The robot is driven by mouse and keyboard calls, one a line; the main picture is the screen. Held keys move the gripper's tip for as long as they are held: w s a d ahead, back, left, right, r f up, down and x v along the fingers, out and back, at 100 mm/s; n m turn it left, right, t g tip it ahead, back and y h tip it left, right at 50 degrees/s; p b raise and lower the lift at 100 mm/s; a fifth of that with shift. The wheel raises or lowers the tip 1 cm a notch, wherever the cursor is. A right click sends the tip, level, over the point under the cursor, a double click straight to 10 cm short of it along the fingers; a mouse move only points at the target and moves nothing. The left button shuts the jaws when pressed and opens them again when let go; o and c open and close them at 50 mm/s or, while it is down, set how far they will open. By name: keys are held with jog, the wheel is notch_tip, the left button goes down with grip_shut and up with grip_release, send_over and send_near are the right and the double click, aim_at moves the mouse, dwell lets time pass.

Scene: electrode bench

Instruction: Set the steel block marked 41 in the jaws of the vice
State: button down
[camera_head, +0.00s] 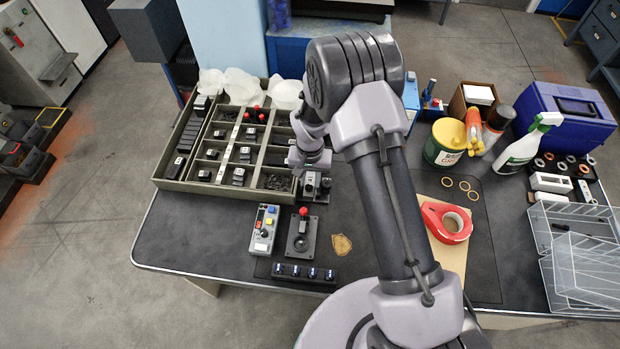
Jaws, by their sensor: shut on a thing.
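My gripper (308,164) points down at the right side of the divided tray, just behind a small grey and black fixture that looks like the vice (315,188). It is shut on a small block, which my gripper and arm mostly hide. I cannot read any number on the block. I cannot tell whether the block touches the vice's jaws.
The divided tray (172,172) holds several dark blocks and white bags. A control box (264,229), a joystick box (302,238) and a dark strip (303,272) lie in front.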

jog(key=shift+f+b, duration=0.4)
jog(key=shift+f, duration=0.1)
